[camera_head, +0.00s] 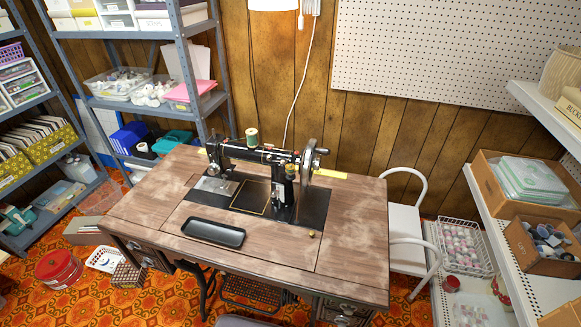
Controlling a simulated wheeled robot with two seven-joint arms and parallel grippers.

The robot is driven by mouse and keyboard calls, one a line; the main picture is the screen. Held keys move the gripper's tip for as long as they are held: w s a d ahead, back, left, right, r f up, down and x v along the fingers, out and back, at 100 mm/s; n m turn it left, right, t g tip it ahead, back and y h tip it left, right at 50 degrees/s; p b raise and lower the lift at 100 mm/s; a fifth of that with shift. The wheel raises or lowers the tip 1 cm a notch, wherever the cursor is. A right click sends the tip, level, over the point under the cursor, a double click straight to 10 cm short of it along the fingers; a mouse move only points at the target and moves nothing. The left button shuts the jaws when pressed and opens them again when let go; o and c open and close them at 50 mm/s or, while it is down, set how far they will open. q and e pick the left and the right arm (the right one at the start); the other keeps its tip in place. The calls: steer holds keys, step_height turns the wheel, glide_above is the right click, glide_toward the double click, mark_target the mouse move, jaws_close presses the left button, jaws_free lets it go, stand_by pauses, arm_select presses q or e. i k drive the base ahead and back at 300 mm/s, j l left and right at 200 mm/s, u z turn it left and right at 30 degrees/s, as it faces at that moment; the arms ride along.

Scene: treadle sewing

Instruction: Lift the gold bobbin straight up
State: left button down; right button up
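The gold bobbin (312,234) is a very small gold piece on the wooden sewing table top (350,225), right of the middle and towards the front. It appears to rest on the wood, apart from other things. The black sewing machine (262,160) stands behind it, with its silver handwheel (308,162) at the right end. A black oblong tray (213,233) lies to the left of the bobbin and looks empty. Neither of my grippers is in view.
A green thread spool (252,137) stands on top of the machine. The wood around the bobbin is clear. A white chair (405,225) stands at the table's right side. Loaded shelves stand at the left (180,45) and right (500,215). A pegboard (450,60) hangs behind.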

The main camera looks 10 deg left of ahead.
mark_target(288, 169)
steer(key=i+l+u, duration=0.15)
steer(key=l+u, duration=0.2)
steer(key=l, duration=0.35)
steer(key=l+u, duration=0.35)
steer(key=l, duration=0.35)
steer(key=i, duration=0.05)
